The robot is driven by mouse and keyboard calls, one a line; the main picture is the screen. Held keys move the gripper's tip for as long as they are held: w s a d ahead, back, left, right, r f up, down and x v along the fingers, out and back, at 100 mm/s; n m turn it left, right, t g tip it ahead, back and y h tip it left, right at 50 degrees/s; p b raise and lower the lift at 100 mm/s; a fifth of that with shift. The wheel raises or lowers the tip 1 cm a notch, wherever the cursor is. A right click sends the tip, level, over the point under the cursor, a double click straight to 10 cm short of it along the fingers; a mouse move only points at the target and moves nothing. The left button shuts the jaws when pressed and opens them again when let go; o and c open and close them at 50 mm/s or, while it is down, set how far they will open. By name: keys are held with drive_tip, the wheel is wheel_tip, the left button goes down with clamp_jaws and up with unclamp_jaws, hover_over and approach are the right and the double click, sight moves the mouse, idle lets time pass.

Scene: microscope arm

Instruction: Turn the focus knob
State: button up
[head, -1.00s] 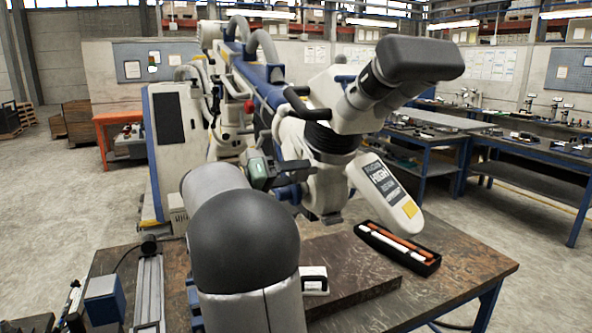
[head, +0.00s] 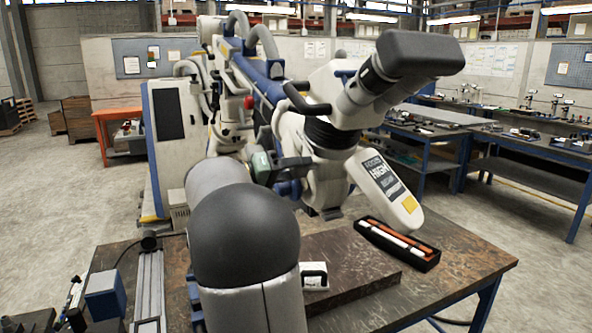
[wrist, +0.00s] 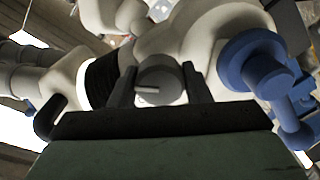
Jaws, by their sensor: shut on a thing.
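The microscope's pale head (head: 330,85) hangs over the table on a blue and white arm, with a dark eyepiece block (head: 420,55) at its upper right. My gripper (wrist: 160,88) reaches its side; in the head view its greenish body (head: 262,166) shows beside the head. In the head view the knob is hidden. A larger blue knob (wrist: 255,62) is right of my fingers in the wrist view, apart from them.
On the table (head: 450,285) lies a dark slab (head: 350,265) below the head. A black tray (head: 425,262) with orange and white sticks is at its right. A blue box (head: 105,297) and a metal rail (head: 148,295) stand at the left.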

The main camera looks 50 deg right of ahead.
drive_tip(key=shift+n+p, duration=0.3)
drive_tip(key=shift+n, duration=2.8)
drive_tip(key=o, duration=1)
drive_tip(key=b+v, duration=0.2)
drive_tip(key=v, duration=1.5)
drive_tip(key=shift+w+a+f+b, duration=0.1)
drive_tip(key=shift+w+a+b, duration=0.1)
drive_tip(key=shift+b, duration=0.1)
